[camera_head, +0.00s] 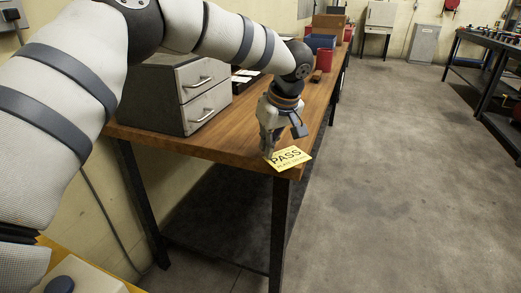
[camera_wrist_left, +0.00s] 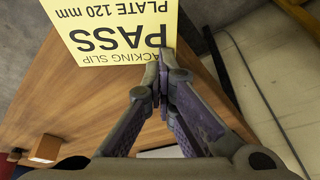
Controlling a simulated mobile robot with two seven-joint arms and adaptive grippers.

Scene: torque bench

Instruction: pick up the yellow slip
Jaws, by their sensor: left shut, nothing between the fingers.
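The yellow slip (camera_head: 289,158), printed PASS in black, lies at the near right corner of the wooden bench (camera_head: 190,140), and part of it appears to reach past the edge. In the left wrist view the slip (camera_wrist_left: 105,28) fills the upper left, with its print upside down. My left gripper (camera_head: 268,153) points down at the slip's left side. Its fingertips (camera_wrist_left: 163,68) are closed together beside the slip's edge, with nothing between them. I cannot tell whether they touch the slip. My right gripper is not in view.
A grey two-drawer cabinet (camera_head: 180,92) stands on the bench left of my gripper. A blue bin (camera_head: 320,42) and a red container (camera_head: 324,59) stand farther back. Open concrete floor (camera_head: 400,170) lies right of the bench. Another bench (camera_head: 490,50) stands far right.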

